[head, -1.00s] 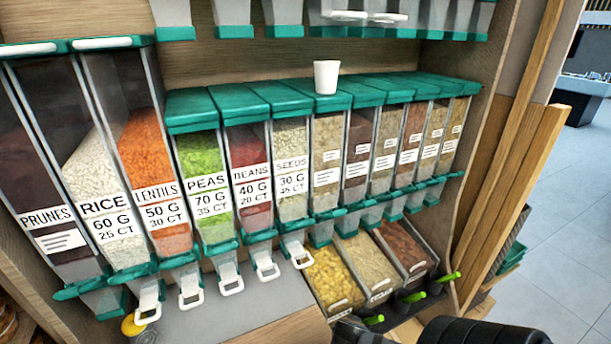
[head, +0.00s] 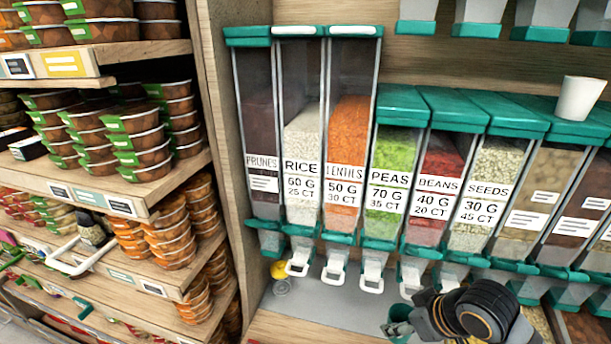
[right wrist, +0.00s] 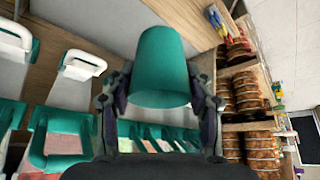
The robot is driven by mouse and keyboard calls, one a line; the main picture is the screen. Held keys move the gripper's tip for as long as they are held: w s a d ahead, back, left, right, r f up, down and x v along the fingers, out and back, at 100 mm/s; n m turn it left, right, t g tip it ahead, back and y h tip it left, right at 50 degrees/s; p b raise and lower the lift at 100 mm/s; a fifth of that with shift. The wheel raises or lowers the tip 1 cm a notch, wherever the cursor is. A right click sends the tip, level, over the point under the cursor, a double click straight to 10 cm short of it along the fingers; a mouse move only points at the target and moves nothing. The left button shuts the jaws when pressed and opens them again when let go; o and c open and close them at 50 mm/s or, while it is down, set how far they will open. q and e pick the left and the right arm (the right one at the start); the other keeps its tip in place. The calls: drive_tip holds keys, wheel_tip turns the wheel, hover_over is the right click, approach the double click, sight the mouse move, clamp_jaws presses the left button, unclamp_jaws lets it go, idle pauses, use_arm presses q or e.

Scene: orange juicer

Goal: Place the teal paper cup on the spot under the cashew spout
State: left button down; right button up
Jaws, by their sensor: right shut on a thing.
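The teal paper cup (head: 397,322) is low in the head view, beside my right gripper (head: 418,318), over the front ledge. In the right wrist view the teal cup (right wrist: 162,68) sits between the two fingers of my right gripper (right wrist: 160,95), which is shut on it. Spouts with white handles hang under the dispensers. The readable labels are prunes, rice, lentils, peas (head: 390,190), beans and seeds. No cashew label is readable; the labels further right are too small.
A white cup (head: 578,98) stands on the dispenser lids at right. A small clear item with a yellow part (head: 279,272) is on the grey ledge (head: 318,296) below the left spouts. Shelves of packaged food (head: 130,185) fill the left, behind a wooden divider (head: 228,130).

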drive_tip(key=a+r+n, duration=0.1)
drive_tip(key=r+n, duration=0.1)
drive_tip(key=a+r+n+g+y, duration=0.1)
drive_tip(key=r+n, duration=0.1)
drive_tip(key=a+r+n+y, duration=0.1)
drive_tip(key=r, duration=0.1)
drive_tip(key=shift+s+a+n+g, duration=0.3)
drive_tip(key=shift+n+g, duration=0.1)
